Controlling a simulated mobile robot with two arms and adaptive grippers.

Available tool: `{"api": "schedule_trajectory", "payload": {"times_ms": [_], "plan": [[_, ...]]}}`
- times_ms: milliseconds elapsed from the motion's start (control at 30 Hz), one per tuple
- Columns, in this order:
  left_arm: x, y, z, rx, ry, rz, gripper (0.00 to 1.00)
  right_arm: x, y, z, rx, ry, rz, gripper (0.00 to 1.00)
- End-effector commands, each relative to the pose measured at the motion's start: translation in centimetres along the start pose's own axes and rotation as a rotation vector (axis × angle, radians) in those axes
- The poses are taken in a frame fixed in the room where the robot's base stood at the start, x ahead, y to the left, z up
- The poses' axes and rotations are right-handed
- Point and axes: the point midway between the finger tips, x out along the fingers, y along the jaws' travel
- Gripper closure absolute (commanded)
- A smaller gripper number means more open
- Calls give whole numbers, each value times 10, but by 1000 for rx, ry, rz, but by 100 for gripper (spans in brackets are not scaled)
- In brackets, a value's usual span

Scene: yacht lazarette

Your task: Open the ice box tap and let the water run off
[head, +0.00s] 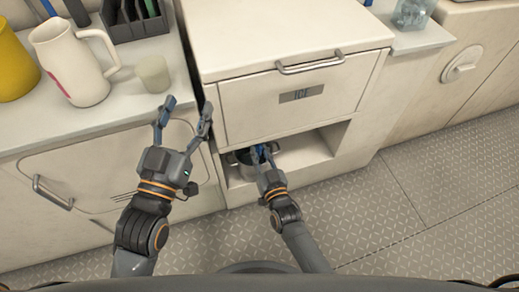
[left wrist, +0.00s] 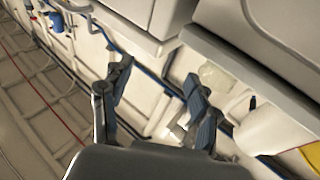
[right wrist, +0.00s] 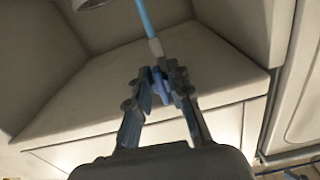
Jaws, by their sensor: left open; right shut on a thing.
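The ice box (head: 300,95) is a cream cabinet front marked ICE, with a bar handle and an open niche below. In the niche stands a grey metal pot (head: 238,168), partly hidden by my right gripper (head: 262,153). In the right wrist view, my right gripper (right wrist: 162,85) is shut on a small blue piece, seemingly the tap (right wrist: 165,92). A pale fitting and light blue tube (right wrist: 148,22) run up from it. No water is visible. My left gripper (head: 183,117) is open and empty before the left counter's edge; it also shows open in the left wrist view (left wrist: 157,78).
On the left counter (head: 125,92) stand a white jug (head: 75,65), a small pale cup (head: 153,73), a yellow container (head: 12,65) and a dark rack (head: 135,22). A clear jar (head: 412,12) stands on the right ledge. The patterned floor (head: 400,210) is clear.

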Motion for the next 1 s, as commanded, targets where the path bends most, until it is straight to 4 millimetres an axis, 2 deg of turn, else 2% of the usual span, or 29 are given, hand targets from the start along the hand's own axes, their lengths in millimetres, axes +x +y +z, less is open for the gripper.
{"api": "schedule_trajectory", "payload": {"times_ms": [467, 500, 533, 867, 1000], "plan": [[0, -1, 4, 1, -25, -1, 39, -1, 0, 1, -16, -2, 0, 100], [0, -1, 4, 1, -24, -2, 39, -1, 0, 1, -16, -2, 0, 77], [0, -1, 4, 1, -24, -2, 39, -1, 0, 1, -16, -2, 0, 71], [0, 0, 4, 0, -24, 0, 39, -2, 0, 1, -15, -1, 0, 71], [0, 0, 4, 0, -24, 0, 39, -16, 0, 2, -16, -3, 0, 71]]}}
